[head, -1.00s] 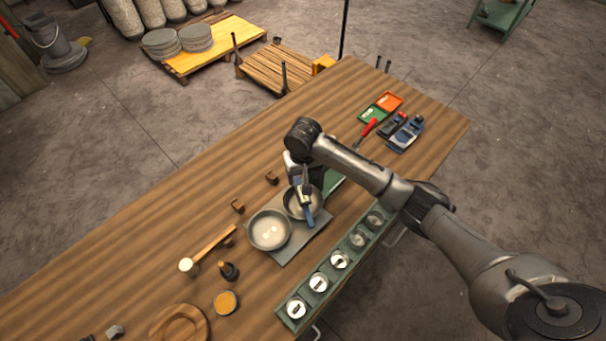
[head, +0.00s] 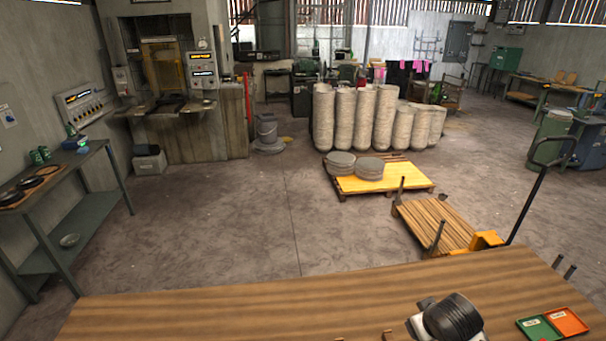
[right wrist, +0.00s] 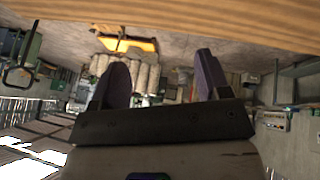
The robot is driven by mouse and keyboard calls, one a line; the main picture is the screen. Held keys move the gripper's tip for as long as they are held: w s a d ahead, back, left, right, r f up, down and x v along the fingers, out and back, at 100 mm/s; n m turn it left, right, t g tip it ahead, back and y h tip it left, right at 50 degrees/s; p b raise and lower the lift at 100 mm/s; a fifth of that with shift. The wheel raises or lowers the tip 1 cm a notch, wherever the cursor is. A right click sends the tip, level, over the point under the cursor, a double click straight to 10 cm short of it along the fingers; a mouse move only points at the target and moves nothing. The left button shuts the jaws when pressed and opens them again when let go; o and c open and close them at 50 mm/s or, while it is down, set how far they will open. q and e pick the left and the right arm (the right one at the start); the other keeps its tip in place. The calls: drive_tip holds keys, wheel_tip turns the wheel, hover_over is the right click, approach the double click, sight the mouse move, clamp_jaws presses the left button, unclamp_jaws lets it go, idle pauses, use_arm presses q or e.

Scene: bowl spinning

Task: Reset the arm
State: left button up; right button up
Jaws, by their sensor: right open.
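My right gripper (right wrist: 162,72) shows in the right wrist view with its two dark fingers spread apart. Nothing is between the fingers. In the head view a dark, rounded part of my right arm stands over the wooden table (head: 230,300) near the bottom edge. The gripper itself is out of sight there. The wooden table's edge also runs along the top of the right wrist view (right wrist: 200,15), where the room looks upside down. My left arm and gripper are not in view.
A green tray (head: 538,327) and an orange tray (head: 567,321) lie on the table at the right. A wooden cart (head: 435,225) and a yellow pallet (head: 385,184) with stacked discs stand beyond it. The table's visible left part is clear.

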drive_tip(key=s+a+r+n+t, duration=0.1)
drive_tip(key=s+a+r+t, duration=0.35)
drive_tip(key=s, duration=0.45)
drive_tip(key=s+a+f+m+g+y, duration=0.1)
drive_tip(key=s+f+g, duration=0.2)
drive_tip(key=s+f, duration=0.8)
drive_tip(key=s+a+f+m+g+y, duration=0.1)
drive_tip(key=s+f+g, duration=0.3)
drive_tip(key=s+f, duration=0.75)
drive_tip(key=a+p+v, duration=0.1)
drive_tip(key=p+v, duration=1.2)
drive_tip(key=v, duration=0.4)
drive_tip(key=shift+w+r, duration=0.15)
drive_tip(key=shift+w, duration=0.05)
